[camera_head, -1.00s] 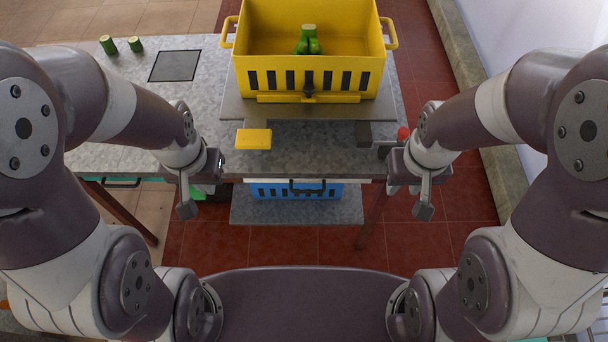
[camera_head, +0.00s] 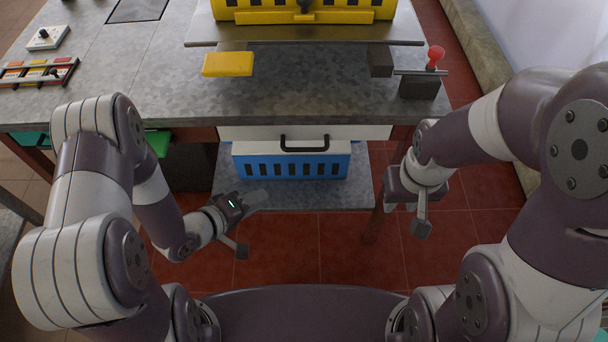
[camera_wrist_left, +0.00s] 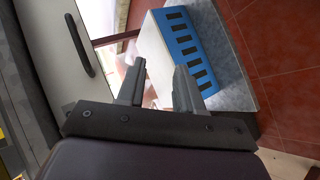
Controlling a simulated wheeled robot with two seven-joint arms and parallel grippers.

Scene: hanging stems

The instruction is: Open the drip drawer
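The drip drawer (camera_head: 360,132) has a white front under the tabletop edge, with a dark bar handle (camera_head: 304,148). It looks shut. In the left wrist view, the white front (camera_wrist_left: 55,58) and black handle (camera_wrist_left: 80,45) are at the upper left. My left gripper (camera_head: 250,222) is below and to the left of the handle, in front of the low shelf. In the left wrist view its two fingers (camera_wrist_left: 160,90) stand apart with nothing held between them, to the right of the handle. My right gripper (camera_head: 421,218) hangs right of the drawer, away from it; its finger gap is hidden.
A blue crate (camera_head: 320,166) stands on a low grey shelf (camera_head: 330,195) below the drawer. The red floor in front is clear.

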